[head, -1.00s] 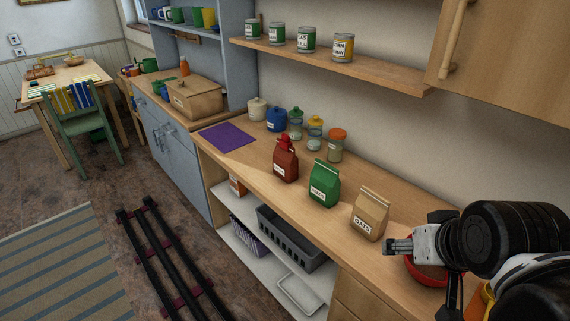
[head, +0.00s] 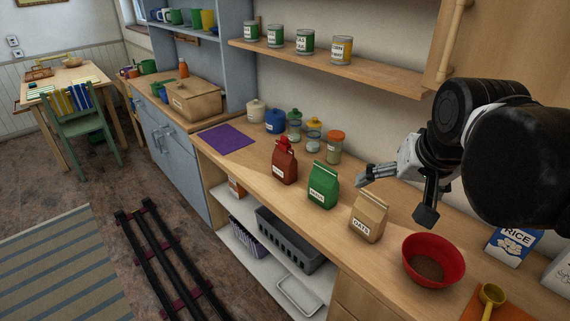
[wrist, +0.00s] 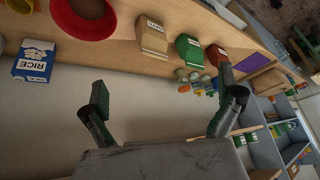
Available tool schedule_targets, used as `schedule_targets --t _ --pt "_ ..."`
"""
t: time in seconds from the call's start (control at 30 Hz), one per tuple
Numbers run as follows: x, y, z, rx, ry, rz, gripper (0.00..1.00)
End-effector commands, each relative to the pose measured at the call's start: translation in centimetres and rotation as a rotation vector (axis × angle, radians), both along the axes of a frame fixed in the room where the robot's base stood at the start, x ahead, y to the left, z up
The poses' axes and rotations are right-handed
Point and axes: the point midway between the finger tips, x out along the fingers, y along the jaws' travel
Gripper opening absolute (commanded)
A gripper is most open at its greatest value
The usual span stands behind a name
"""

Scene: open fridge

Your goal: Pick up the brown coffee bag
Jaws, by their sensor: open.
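A red-brown bag (head: 285,164) with a red top stands upright on the wooden counter (head: 240,167); its small white label is too small to read. It is the brownest dark bag, and it also shows in the wrist view (wrist: 215,56), upside down, beyond the other bags. A green bag (head: 323,187) and a tan bag labelled OATS (head: 368,218) stand in a row to its right. My gripper (head: 398,196) is open and empty, above the counter near the tan bag and the red bowl. In the wrist view my gripper's fingers (wrist: 163,86) are spread wide with nothing between them.
A red bowl (head: 434,264) with brown contents stands right of the tan bag, near a rice box (head: 510,245) and a yellow scoop (head: 491,294). Several jars (head: 315,135) line the wall behind the bags. A shelf with cans (head: 330,66) hangs above.

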Motion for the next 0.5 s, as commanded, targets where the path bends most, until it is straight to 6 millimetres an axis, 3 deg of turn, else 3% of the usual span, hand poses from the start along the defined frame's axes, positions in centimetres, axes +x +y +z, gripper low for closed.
schedule_targets --t 0.2,0.5 --pt "6.5 1.7 3.7 0.047 0.062 -0.064 1.0" --pt "15.2 4.5 6.3 0.099 0.149 -0.157 1.0"
